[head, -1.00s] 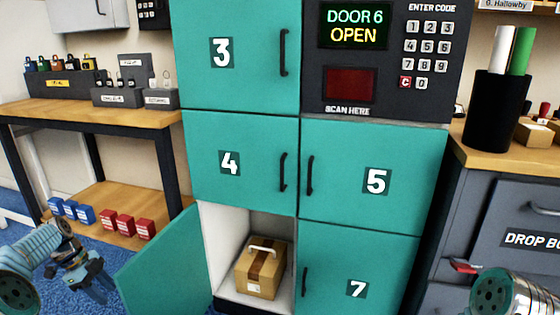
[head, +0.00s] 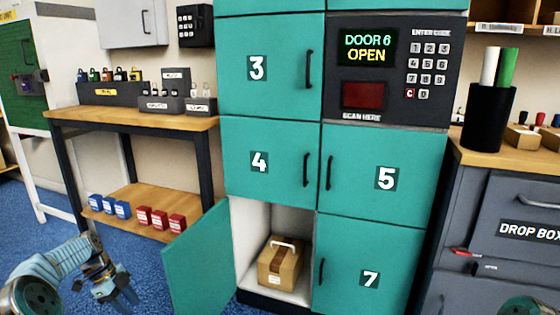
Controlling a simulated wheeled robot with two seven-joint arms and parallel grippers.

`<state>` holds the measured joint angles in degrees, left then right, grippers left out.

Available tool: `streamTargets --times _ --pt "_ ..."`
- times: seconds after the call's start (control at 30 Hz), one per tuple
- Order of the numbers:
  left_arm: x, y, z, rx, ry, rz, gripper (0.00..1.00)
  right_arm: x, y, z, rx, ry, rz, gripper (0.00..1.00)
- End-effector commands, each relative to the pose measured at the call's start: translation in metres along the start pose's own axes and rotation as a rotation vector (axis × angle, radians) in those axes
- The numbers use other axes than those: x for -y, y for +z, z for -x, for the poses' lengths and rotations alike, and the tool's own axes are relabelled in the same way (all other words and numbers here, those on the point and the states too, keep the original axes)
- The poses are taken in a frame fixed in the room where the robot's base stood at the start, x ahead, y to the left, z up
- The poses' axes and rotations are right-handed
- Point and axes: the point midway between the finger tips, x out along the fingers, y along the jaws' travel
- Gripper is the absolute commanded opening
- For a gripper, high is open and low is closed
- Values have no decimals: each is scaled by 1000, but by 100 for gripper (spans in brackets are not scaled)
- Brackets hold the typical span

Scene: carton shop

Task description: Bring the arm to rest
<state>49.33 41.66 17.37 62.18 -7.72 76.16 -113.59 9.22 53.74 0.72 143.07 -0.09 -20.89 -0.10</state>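My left arm (head: 55,265) comes in at the lower left, bent. Its gripper (head: 122,292) points down and to the right, looks open and empty, and hangs over the blue floor left of the open locker door (head: 198,262). Only a small rounded piece of my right arm (head: 520,306) shows at the bottom right edge, and its gripper is out of view. A brown carton (head: 279,264) with a pale handle sits in the open compartment (head: 250,225) below door 4.
The open door swings out to the left, near my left gripper. A wooden workbench (head: 165,122) with red and blue boxes on its lower shelf stands at the left. A grey drop box cabinet (head: 520,200) stands at the right.

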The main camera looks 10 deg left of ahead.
Motion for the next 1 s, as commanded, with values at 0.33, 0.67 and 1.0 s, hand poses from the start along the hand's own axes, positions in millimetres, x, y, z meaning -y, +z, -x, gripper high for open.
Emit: streamTargets --times 0.33,0.67,1.0 --pt "11 -43 -72 -8 3 161 38 0 1 1 1 0 0 0" --pt "-20 -143 -210 -22 14 536 38 1 1 2 2 -1 1 0" --pt "-206 -258 -338 11 1 1277 38 2 1 3 3 -2 1 0"
